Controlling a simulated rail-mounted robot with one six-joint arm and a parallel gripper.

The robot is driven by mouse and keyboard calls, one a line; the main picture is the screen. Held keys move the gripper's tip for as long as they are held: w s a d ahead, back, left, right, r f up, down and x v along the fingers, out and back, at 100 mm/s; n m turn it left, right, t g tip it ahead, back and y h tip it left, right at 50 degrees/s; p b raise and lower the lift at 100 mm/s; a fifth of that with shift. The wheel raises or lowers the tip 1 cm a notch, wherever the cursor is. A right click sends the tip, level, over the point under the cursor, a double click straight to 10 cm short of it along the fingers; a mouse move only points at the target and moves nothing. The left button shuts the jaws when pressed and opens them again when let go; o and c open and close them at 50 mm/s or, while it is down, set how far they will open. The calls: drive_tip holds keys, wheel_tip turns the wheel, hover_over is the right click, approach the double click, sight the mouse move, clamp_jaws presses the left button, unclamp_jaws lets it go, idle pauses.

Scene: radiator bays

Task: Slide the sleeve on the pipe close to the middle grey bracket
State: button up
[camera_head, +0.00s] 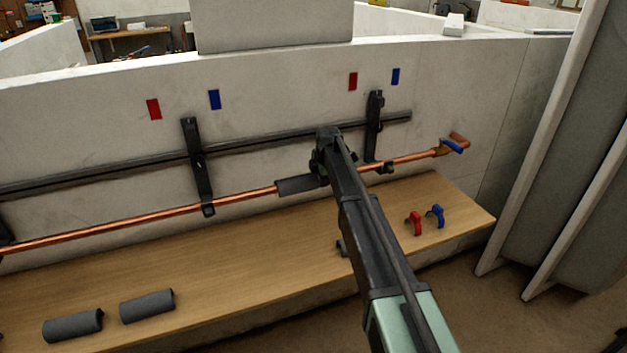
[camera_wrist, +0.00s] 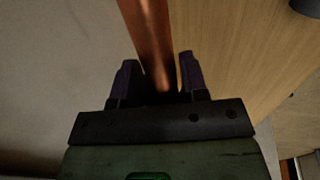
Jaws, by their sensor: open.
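A dark grey sleeve (camera_head: 297,185) sits around the copper pipe (camera_head: 240,197) in the head view, just left of my arm. Its right end reaches the arm. The middle bracket (camera_head: 197,165), dark grey, holds the pipe to the left, with bare pipe between it and the sleeve. My gripper (camera_wrist: 157,62) is open in the wrist view, its two fingers on either side of the pipe (camera_wrist: 147,30). Deep shadow between the fingers hides whether they touch anything. In the head view my arm covers the pipe right of the sleeve.
Another bracket (camera_head: 373,125) stands to the right, near a blue-handled valve (camera_head: 451,146). A dark rail (camera_head: 265,143) runs above the pipe. Below, the wooden bench (camera_head: 235,255) carries two loose grey sleeves (camera_head: 147,306), a red clip (camera_head: 415,223) and a blue clip (camera_head: 436,215).

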sight(271, 187)
drive_tip(key=shift+s+a, duration=1)
drive_tip(key=shift+a, duration=2.15)
drive_tip(key=shift+s+a, duration=1)
drive_tip(key=shift+a, duration=2.15)
drive_tip(key=shift+s+a, duration=1)
drive_tip(key=shift+a, duration=2.15)
drive_tip(key=shift+w+d, duration=0.3)
drive_tip(key=shift+d, duration=0.65)
drive_tip(key=p+v, duration=0.2)
drive_tip(key=w+p+v, duration=0.1)
drive_tip(key=p+v, duration=0.5)
drive_tip(key=shift+w+a+r, duration=0.25)
drive_tip(key=shift+w+a, duration=0.05)
drive_tip(key=shift+w, duration=0.1)
drive_tip(key=shift+f, duration=0.1)
drive_tip(key=shift+m, duration=0.7)
drive_tip(key=s+d+m+g, duration=0.1)
drive_tip(key=s+d+m, duration=0.5)
drive_tip(key=s, duration=0.7)
drive_tip(key=s+d+m, duration=0.7)
drive_tip(key=s+d, duration=0.3)
drive_tip(key=s, duration=0.3)
drive_tip(key=s+d+m+g, duration=0.1)
drive_tip(key=s+d+m, duration=0.6)
drive_tip(key=s, duration=0.7)
drive_tip(key=shift+d+f+g+h, duration=0.3)
drive_tip(key=shift+d+h, duration=0.1)
drive_tip(key=shift+d, duration=0.3)
